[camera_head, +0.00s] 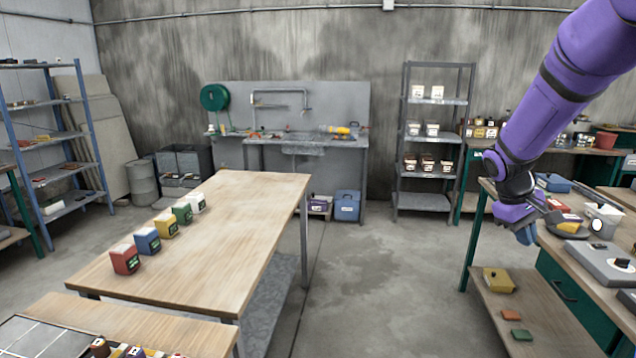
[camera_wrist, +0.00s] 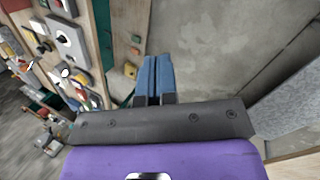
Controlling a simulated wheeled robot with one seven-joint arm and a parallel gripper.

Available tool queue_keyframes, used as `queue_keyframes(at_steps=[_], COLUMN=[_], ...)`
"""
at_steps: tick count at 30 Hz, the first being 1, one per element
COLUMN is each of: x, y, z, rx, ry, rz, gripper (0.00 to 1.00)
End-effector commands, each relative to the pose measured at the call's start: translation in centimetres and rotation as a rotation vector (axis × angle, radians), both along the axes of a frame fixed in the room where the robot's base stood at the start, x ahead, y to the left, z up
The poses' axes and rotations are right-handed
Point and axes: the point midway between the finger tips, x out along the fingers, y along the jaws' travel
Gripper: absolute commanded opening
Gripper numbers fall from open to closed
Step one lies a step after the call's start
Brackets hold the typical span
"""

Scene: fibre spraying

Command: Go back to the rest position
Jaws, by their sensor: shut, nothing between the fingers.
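My gripper (camera_head: 525,234) hangs at the end of my purple arm on the right of the head view, beside the near edge of the right workbench. In the wrist view its two blue fingers (camera_wrist: 153,78) lie together, shut, with nothing between them. The fingers point down over bare concrete floor. No object is held.
The right workbench (camera_head: 600,257) carries several boxes and devices, close to my gripper. A wooden table (camera_head: 235,222) stands at left with a row of coloured boxes (camera_head: 160,228). Open floor (camera_head: 390,270) lies between them. A metal shelf (camera_head: 425,201) stands at the back wall.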

Motion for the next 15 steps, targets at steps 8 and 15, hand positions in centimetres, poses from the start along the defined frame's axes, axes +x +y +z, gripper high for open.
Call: queue_keyframes(at_steps=[8,15], x=[-4.5,-9.2], y=[5.4,9.6], z=[5.9,9.7], rx=[0.12,0.214], ry=[-0.173,-0.305], rz=[-0.03,-0.043], gripper=[0.0,0.0])
